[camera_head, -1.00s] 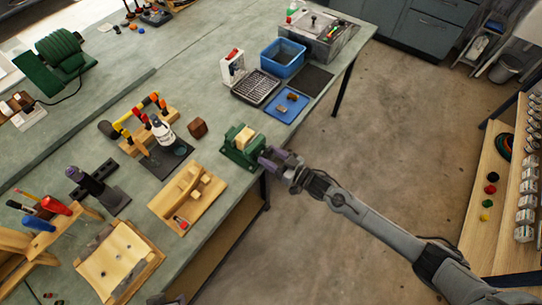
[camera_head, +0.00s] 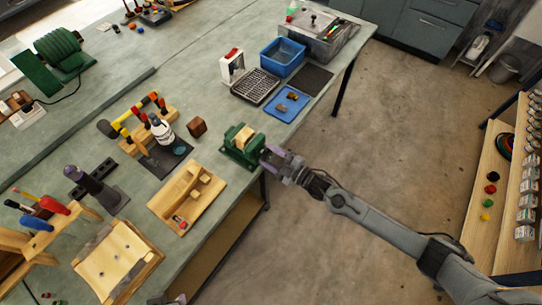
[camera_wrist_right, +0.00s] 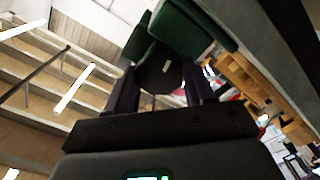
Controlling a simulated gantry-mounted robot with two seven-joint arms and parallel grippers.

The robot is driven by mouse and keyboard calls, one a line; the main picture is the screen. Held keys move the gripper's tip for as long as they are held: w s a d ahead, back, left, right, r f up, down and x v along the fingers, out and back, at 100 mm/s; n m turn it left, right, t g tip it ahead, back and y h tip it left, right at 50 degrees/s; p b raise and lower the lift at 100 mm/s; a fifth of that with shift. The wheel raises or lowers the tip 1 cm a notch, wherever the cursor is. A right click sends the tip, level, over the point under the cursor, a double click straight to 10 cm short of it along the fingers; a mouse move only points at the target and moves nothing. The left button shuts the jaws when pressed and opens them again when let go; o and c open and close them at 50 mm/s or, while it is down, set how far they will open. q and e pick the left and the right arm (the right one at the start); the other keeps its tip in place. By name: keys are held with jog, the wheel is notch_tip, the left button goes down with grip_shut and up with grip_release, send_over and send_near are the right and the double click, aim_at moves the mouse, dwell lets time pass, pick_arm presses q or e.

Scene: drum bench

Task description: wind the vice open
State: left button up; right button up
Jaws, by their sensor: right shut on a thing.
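The green vice (camera_head: 243,150) stands at the bench's front edge, with a pale wooden block (camera_head: 244,134) between its jaws. My right gripper (camera_head: 268,157) is at the vice's front, on the side facing the floor, shut on the vice handle. In the right wrist view, a dark rounded part of the handle (camera_wrist_right: 162,75) sits between my two fingers, with the green vice body (camera_wrist_right: 178,30) beyond. The handle is mostly hidden by the fingers in the head view. A small grey piece at the bottom edge may be my left gripper (camera_head: 178,299); its fingers cannot be made out.
A brown block (camera_head: 197,126), a white bottle (camera_head: 161,130) and a wooden tray (camera_head: 163,208) are left of the vice. A blue mat (camera_head: 285,107) and blue bin (camera_head: 283,58) lie behind it. Open floor is right of the bench.

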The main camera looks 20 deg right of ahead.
jog(key=n, duration=0.5)
jog(key=shift+f+n+b, duration=0.1)
jog(key=shift+n+b, duration=0.2)
jog(key=n, duration=0.3)
jog(key=shift+n, duration=0.3)
jog(key=n+b, duration=0.1)
jog(key=n, duration=0.4)
jog(key=shift+s+f+n, duration=0.1)
jog(key=shift+f+n, duration=0.05)
jog(key=shift+n, duration=1.65)
jog(key=o, duration=0.8)
jog(key=shift+o, duration=1.2)
